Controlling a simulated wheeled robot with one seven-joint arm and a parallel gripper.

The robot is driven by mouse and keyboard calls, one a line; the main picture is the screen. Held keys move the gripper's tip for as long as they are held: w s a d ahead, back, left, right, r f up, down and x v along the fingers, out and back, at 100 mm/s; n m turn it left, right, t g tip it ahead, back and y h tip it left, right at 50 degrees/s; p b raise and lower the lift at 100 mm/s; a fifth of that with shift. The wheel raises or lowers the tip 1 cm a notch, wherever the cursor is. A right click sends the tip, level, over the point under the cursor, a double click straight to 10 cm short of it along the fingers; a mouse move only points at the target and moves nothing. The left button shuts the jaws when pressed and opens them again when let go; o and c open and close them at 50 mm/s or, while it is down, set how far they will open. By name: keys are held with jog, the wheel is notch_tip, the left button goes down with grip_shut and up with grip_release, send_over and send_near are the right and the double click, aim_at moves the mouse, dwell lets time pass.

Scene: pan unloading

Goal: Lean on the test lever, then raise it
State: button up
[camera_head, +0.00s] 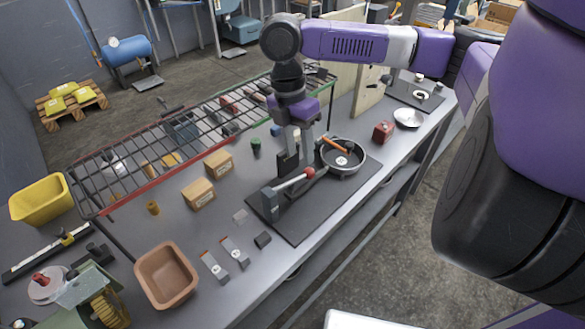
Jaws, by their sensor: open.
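The test lever (290,182) looks like a pale bar with a red ball at one end, joined to a grey upright at the left of a black mat (300,223). The bar runs nearly level, rising slightly toward the ball. My gripper (297,158) points down just behind the lever, close to the red ball; its fingers are apart with nothing visible between them. I cannot tell whether a finger touches the lever. A dark round pan (352,169) sits right of the gripper on the mat, with an orange stick-like piece (335,145) in it.
A wire rack (130,152) stands behind, left of my arm. Two cardboard boxes (198,193), a brown bin (166,275) and small grey blocks lie left of the mat. A red box (383,131) and white bowl (408,117) stand right. The mat's front is clear.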

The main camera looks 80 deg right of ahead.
aim_at(303, 175)
jog(key=f, duration=0.4)
jog(key=s+f, duration=0.1)
jog(key=f, duration=0.1)
jog(key=shift+a+f+p, duration=0.35)
jog(key=shift+c, duration=0.2)
